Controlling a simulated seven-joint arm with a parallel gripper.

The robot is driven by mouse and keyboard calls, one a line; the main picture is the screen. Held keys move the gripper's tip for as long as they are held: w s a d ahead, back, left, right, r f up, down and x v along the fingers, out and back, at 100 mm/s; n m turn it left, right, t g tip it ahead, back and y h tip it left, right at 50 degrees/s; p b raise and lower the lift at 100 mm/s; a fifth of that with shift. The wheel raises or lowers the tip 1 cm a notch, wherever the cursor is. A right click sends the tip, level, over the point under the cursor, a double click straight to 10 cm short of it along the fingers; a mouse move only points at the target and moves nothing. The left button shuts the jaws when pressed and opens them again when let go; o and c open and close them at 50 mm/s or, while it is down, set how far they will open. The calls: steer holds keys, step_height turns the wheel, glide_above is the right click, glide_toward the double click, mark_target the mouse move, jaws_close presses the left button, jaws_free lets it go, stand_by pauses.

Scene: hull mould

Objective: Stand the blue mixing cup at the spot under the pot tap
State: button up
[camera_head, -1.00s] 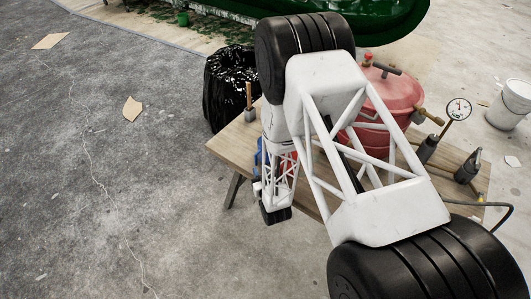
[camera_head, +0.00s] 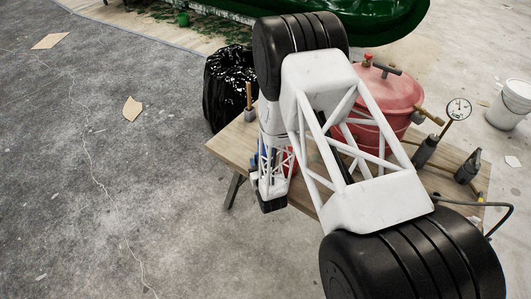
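The red pot (camera_head: 392,97) with a dark handle on its lid stands on the wooden table, partly hidden behind my arm. A brass fitting (camera_head: 428,117) sticks out of its right side; I cannot tell whether it is the tap. A small blue patch (camera_head: 254,160), perhaps the blue mixing cup, shows at the left of my forearm, mostly covered by it. The dark end of my arm, with my gripper (camera_head: 272,203), is low at the table's front-left edge. Its fingers cannot be made out, nor whether they hold anything. The spot under the tap is hidden.
The wooden table (camera_head: 228,147) also bears a pressure gauge (camera_head: 458,108), dark grey cylinders (camera_head: 467,170) and a pot with a wooden stick (camera_head: 249,112). A black bag-lined bin (camera_head: 226,95) stands behind its left end. A hose (camera_head: 500,218) hangs at the right.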

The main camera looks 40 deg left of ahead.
steer(key=shift+w+a, duration=0.3)
steer(key=shift+a, duration=0.1)
steer(key=shift+c, duration=0.5)
jaws_close()
